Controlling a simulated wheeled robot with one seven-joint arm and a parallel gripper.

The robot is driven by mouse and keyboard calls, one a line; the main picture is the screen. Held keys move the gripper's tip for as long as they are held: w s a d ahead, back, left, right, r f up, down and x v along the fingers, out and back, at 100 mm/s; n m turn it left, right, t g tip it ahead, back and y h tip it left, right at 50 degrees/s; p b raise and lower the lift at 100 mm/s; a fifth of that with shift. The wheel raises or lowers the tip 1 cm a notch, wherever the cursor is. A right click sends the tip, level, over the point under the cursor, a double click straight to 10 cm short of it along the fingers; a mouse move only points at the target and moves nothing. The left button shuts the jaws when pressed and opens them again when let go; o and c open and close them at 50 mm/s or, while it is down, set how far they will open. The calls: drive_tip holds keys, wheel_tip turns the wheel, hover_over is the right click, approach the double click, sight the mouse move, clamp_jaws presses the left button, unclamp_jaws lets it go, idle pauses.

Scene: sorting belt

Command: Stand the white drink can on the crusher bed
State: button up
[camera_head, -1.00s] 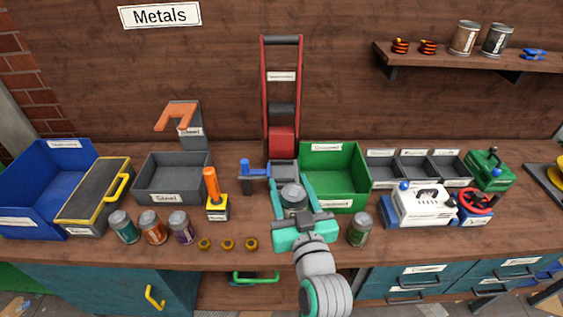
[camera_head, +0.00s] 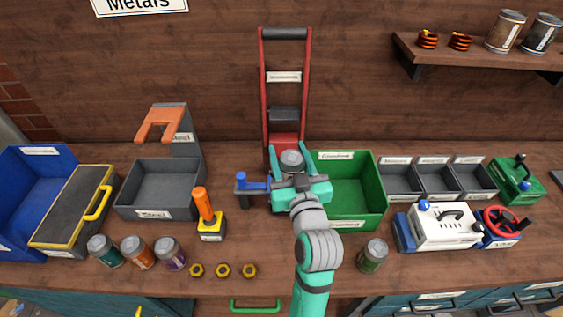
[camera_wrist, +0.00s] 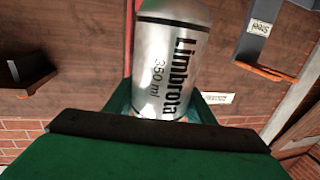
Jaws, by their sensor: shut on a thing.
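The white drink can (camera_head: 292,161) looks silvery white, with dark "Limbrola 350 ml" lettering in the wrist view (camera_wrist: 172,68). My gripper (camera_head: 289,154) is shut on it, one teal finger on each side. The can looks about upright in the head view. The crusher (camera_head: 285,90) is a tall red frame with a dark top bar and a red block (camera_head: 285,141) low down. The can is in front of that block, over the crusher's foot. The bed is hidden behind my gripper and the can, so I cannot tell whether the can touches it.
A green bin (camera_head: 372,205) stands close on the right. A blue-handled device (camera_head: 256,184) is close on the left, with an orange-handled tool (camera_head: 205,208) beyond it. Several cans and brass nuts (camera_head: 223,270) line the front edge. A grey steel bin (camera_head: 160,183) stands further left.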

drive_tip(key=shift+w+a+f, duration=0.25)
drive_tip(key=shift+w+f, duration=1.3)
drive_tip(key=shift+f, duration=0.3)
drive_tip(key=shift+w+a+f, duration=0.25)
drive_tip(key=shift+w+f, duration=1.35)
drive_tip(key=shift+f, duration=0.25)
drive_tip(key=shift+w+a+f, duration=0.25)
drive_tip(key=shift+w+f, duration=1.3)
drive_tip(key=shift+f, duration=0.3)
drive_tip(key=shift+f, duration=0.15)
drive_tip(key=o, duration=1)
